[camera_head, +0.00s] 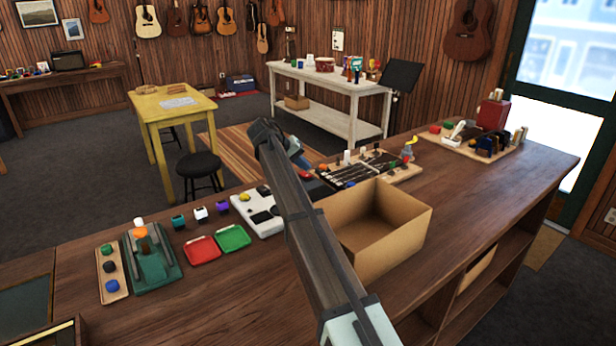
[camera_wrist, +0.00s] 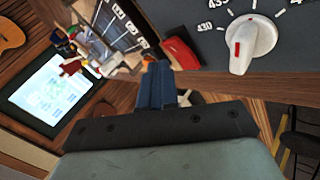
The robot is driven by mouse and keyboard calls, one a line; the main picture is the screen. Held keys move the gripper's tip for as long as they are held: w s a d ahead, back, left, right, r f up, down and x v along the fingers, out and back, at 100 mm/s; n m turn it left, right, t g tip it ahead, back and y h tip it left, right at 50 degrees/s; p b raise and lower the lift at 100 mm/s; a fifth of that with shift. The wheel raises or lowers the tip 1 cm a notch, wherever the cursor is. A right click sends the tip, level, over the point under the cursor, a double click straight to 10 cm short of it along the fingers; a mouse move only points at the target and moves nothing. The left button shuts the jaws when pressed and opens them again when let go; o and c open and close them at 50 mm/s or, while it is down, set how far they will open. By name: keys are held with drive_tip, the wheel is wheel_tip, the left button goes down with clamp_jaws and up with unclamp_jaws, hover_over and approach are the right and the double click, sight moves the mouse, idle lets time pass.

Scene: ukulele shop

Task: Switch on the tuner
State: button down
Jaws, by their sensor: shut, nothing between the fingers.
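The tuner (camera_wrist: 215,50) is a dark grey box in the upper right of the wrist view. It has a white dial (camera_wrist: 250,45) with a red pointer mark, with a scale showing 430 beside it. A red rocker switch (camera_wrist: 182,54) sits near its left edge. My gripper (camera_wrist: 160,68) is shut and empty, its fingertips just left of the red switch; I cannot tell whether they touch it. In the head view my arm hides most of the tuner; a dark part (camera_head: 318,188) shows right of the arm. My gripper is mostly hidden there.
An open cardboard box (camera_head: 395,245) stands on the wooden counter (camera_head: 220,295), right of my arm. A fretboard-like board (camera_head: 352,172) lies behind it. Left of my arm are a white device (camera_head: 252,217), a green tray (camera_head: 233,238) and a red tray (camera_head: 202,250).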

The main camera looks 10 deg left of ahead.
sight(301, 175)
drive_tip(key=shift+f, duration=0.2)
drive_tip(key=shift+f, duration=0.2)
drive_tip(key=shift+s+d+f, duration=0.15)
drive_tip(key=shift+f, duration=0.2)
idle(1.0)
drive_tip(key=shift+r, duration=0.1)
idle(0.3)
drive_tip(key=shift+a+r, duration=0.2)
drive_tip(key=shift+r, duration=0.45)
drive_tip(key=shift+w+r, duration=0.1)
drive_tip(key=shift+w, duration=0.1)
drive_tip(key=shift+w+a+r, duration=0.15)
drive_tip(key=shift+r, duration=0.65)
drive_tip(key=shift+w+a+r, duration=0.15)
drive_tip(key=shift+r, duration=0.6)
drive_tip(key=shift+w+a+r, duration=0.15)
drive_tip(key=shift+r, duration=0.65)
drive_tip(key=shift+f, duration=0.1)
